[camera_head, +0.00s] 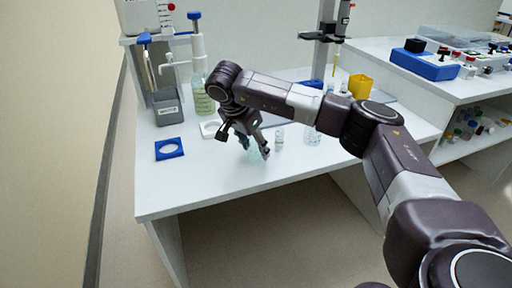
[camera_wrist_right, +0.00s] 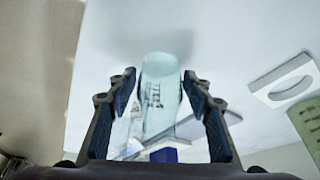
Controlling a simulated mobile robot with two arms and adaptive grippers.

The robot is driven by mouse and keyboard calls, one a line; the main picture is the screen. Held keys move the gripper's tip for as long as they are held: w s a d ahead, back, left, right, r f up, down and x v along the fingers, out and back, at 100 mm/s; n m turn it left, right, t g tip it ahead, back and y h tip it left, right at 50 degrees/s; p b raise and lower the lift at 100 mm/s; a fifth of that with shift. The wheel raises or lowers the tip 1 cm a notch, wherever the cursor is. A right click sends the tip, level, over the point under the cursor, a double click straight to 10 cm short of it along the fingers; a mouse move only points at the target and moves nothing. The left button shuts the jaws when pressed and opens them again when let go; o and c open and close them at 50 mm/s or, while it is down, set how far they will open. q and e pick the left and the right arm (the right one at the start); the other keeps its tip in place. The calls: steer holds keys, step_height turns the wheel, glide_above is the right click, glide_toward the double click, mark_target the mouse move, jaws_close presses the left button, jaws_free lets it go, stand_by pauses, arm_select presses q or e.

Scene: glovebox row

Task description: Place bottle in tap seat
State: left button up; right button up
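My right gripper (camera_head: 255,150) is above the front of the white table, fingers pointing down. In the right wrist view its two dark fingers (camera_wrist_right: 159,85) stand apart, with a clear, pale green labelled bottle (camera_wrist_right: 160,95) between them near the tips. Narrow gaps seem to show on both sides; contact is hard to tell. In the head view the bottle (camera_head: 254,156) is faint and partly hidden by the fingers. Two square ring seats lie behind and left: a white one (camera_head: 208,129), also in the wrist view (camera_wrist_right: 288,82), and a blue one (camera_head: 169,149). My left gripper is not in view.
A green-liquid bottle (camera_head: 203,100) with a blue-topped dispenser stands behind the white ring. A grey box (camera_head: 167,108) is at the back left. Small clear vials (camera_head: 279,136) stand right of my gripper. A yellow container (camera_head: 360,86) is farther right. The table's front left is clear.

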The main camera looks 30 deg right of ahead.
steer(key=c, duration=0.9)
steer(key=shift+r, duration=0.1)
